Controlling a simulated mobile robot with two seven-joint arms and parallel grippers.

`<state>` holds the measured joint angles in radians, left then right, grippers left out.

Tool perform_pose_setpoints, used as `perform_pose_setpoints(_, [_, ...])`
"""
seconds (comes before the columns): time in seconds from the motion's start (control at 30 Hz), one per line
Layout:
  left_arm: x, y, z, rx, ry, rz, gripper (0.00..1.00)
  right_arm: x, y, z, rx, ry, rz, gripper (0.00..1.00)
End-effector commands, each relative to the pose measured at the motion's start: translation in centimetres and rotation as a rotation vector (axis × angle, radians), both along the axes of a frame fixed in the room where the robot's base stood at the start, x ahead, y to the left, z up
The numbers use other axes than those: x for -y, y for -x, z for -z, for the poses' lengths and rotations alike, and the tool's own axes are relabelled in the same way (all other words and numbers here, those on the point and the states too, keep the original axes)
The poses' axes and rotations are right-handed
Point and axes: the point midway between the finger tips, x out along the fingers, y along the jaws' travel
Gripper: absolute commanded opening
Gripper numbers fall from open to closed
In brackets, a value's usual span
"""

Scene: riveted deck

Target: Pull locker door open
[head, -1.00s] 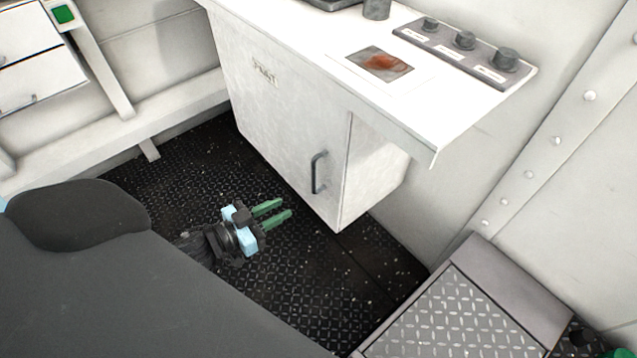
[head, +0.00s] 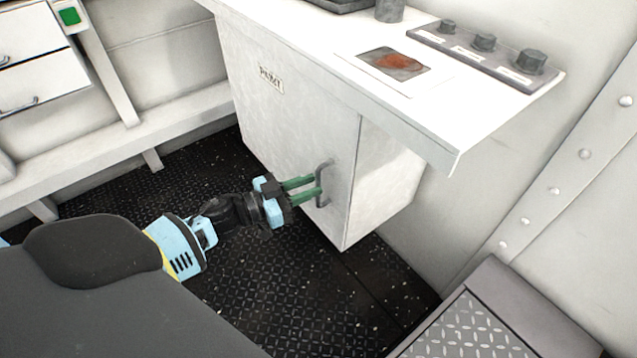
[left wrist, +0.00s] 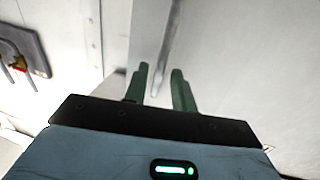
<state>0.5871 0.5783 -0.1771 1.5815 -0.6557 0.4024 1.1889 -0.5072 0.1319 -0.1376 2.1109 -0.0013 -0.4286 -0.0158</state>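The locker is a white cabinet under a counter. Its door (head: 285,125) carries a small printed label and looks closed, flush with the cabinet side. The dark grey upright bar handle (head: 322,172) sits near the door's right edge; it also shows in the left wrist view (left wrist: 170,45). My left gripper (head: 317,187) is level, its green fingers reaching the handle. In the left wrist view my left gripper (left wrist: 160,78) has its fingers apart, with the bar lined up between them. I cannot tell whether they touch it. My right gripper is not in view.
The white countertop (head: 470,115) overhangs the locker and carries a knob panel (head: 484,50). A metal step (head: 460,335) stands at the lower right. White drawers (head: 30,65) are at the upper left. Dark tread-plate floor (head: 330,290) lies clear before the locker.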

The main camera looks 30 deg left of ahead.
Motion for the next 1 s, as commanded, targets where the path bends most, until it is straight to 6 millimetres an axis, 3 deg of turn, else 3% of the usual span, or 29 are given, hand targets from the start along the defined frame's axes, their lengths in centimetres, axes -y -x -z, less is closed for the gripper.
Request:
perform_pose_setpoints(0.23, [1.3, -2.3, 0.0, -0.001, 0.001, -0.001, 0.26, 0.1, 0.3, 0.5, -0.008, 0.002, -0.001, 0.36])
perform_pose_setpoints(0.57, [1.5, -2.6, 0.0, -0.001, 0.0, 0.0, 0.26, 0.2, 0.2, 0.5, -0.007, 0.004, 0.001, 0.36])
perform_pose_setpoints(0.8, [1.5, -2.6, 0.0, -0.001, 0.001, 0.0, 0.0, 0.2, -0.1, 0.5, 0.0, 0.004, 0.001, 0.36])
perform_pose_setpoints(1.0, [1.5, -2.6, 0.0, -0.001, 0.001, 0.0, 0.0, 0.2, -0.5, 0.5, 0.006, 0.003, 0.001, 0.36])
